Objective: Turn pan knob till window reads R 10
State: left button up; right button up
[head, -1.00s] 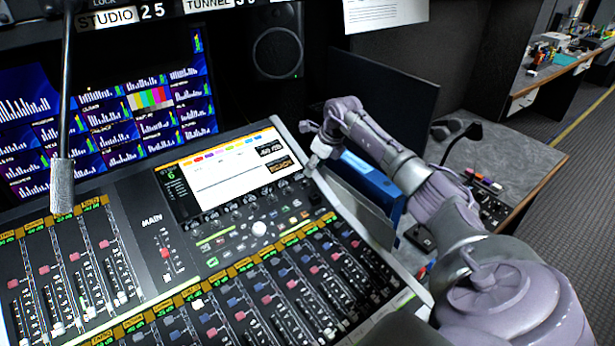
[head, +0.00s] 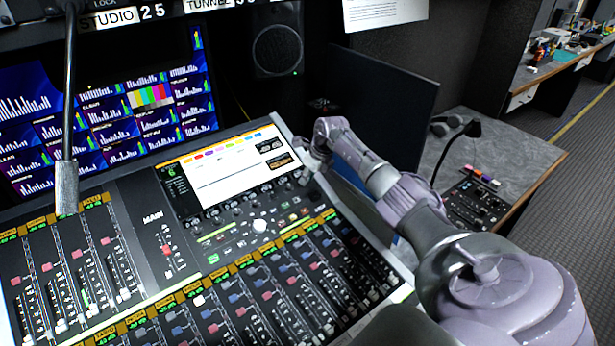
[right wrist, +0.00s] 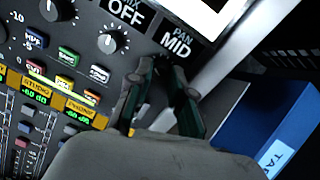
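The mixing console (head: 150,195) lies in front of me. In the right wrist view, a small black window (right wrist: 182,37) on its panel reads PAN MID. My right gripper (right wrist: 163,68) is just below that window, fingers pointing at the panel and a gap between them. The pan knob is not clearly visible; the fingertips cover the spot below the window. I cannot tell whether they touch a knob. In the head view the right gripper (head: 310,163) is at the right edge of the console's screen (head: 230,170), small and partly hidden. My left gripper is not in view.
Other knobs (right wrist: 108,43) and a window reading MIX OFF (right wrist: 135,14) sit left of the fingers. A blue binder (right wrist: 265,135) stands close at the right. A gooseneck microphone (head: 67,185) hangs over the console's left. A dark monitor (head: 380,105) stands behind my right arm.

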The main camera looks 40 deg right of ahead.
grip_shut()
jog(key=shift+m, duration=0.3)
jog(key=shift+m, duration=1)
jog(key=m, duration=0.2)
jog(key=shift+s+m+p, duration=0.1)
jog(key=shift+m+p, duration=0.2)
jog(key=shift+p, duration=0.1)
jog(key=m+p, duration=0.1)
jog(key=m, duration=0.1)
jog(key=shift+r+m+t, duration=0.1)
jog(key=shift+m+t, duration=0.2)
jog(key=shift+m, duration=0.1)
jog(key=shift+a+m+h+p, duration=0.1)
jog(key=shift+m+h+p, duration=0.2)
jog(key=shift+m+p, duration=1.2)
jog(key=shift+m+b, duration=0.4)
jog(key=shift+m, duration=0.2)
